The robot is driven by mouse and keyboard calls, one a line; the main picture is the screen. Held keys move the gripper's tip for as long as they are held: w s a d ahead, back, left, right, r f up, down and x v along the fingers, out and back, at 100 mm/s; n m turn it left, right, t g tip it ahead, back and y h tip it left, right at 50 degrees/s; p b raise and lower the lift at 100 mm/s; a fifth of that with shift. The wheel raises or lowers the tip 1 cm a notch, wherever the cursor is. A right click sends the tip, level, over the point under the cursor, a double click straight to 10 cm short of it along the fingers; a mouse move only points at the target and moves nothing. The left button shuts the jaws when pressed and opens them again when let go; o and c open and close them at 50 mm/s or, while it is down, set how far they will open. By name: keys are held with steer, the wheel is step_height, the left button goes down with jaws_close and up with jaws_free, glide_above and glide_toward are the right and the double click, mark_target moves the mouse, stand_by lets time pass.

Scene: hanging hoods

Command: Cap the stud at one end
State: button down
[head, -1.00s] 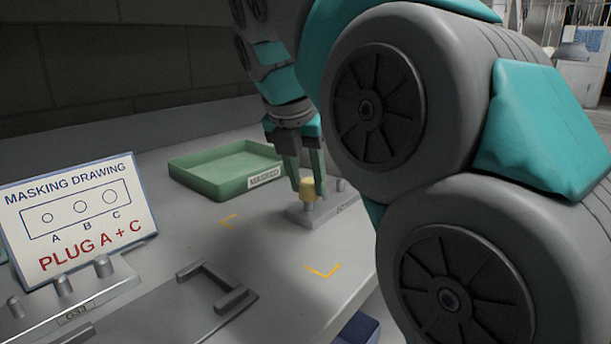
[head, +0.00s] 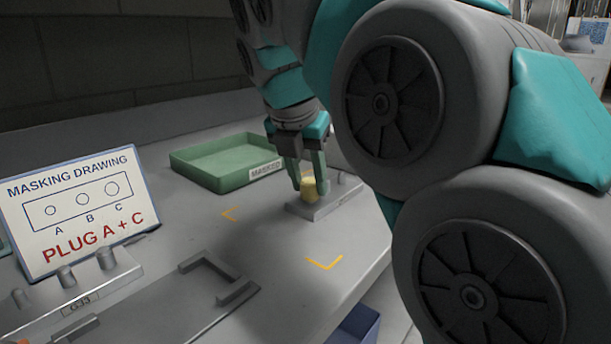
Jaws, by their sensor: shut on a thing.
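A yellow cap (head: 309,189) is between the fingers of my gripper (head: 307,177), which is shut on it. The cap sits low over the left end of a small grey block (head: 326,207), where a stud stood in view before. That stud is now hidden under the cap, and I cannot tell whether the cap is fully seated. Another, bare stud (head: 341,178) shows at the block's right end. The fingers point down and hide part of the block's middle. A masking drawing sign (head: 80,208) reads "PLUG A + C".
A green tray labelled "MASKED" (head: 205,179) lies behind and left of the block. A second grey block with bare studs (head: 85,284) stands before the sign. A dark bracket (head: 228,290) and yellow corner marks (head: 324,264) lie in front. A blue bin (head: 357,325) is below the table edge.

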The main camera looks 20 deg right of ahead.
steer(key=shift+f, duration=0.45)
stand_by(0.4)
steer(key=shift+c, duration=2.1)
jaws_free()
steer(key=shift+r, duration=0.15)
